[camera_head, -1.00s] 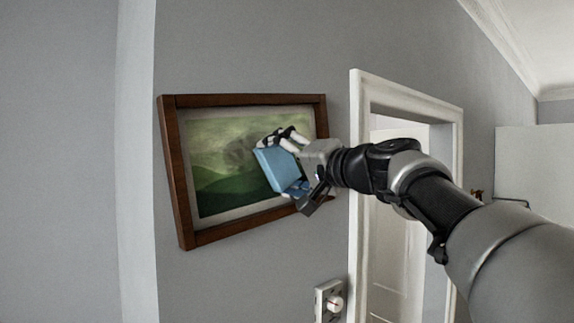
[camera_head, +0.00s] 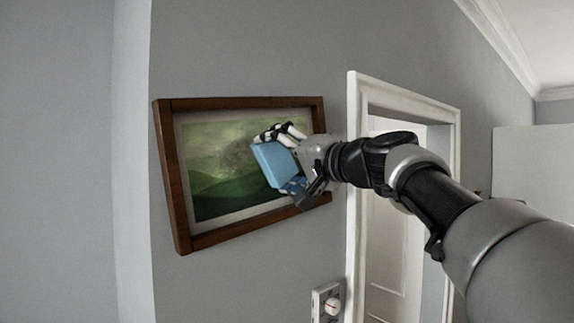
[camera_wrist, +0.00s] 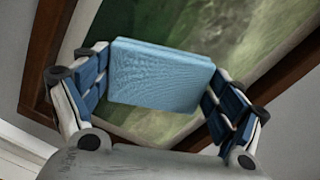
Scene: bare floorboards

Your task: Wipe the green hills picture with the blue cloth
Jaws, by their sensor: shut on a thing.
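The green hills picture (camera_head: 215,185) hangs on the grey wall in a brown wooden frame with a pale mat. A darker smudgy patch shows in its painted sky, partly behind my gripper. My gripper (camera_head: 280,160) is shut on the blue cloth (camera_head: 274,165), a folded block, in front of the picture's right half. In the wrist view the cloth (camera_wrist: 160,78) sits between both blue-padded fingers, with the picture (camera_wrist: 240,35) behind it. I cannot tell whether the cloth touches the picture. The picture's lower right part is hidden by my gripper.
A white door frame (camera_head: 357,200) stands just right of the picture, behind my arm. A wall socket with a plug (camera_head: 327,302) is below the picture. The wall left of the picture is bare.

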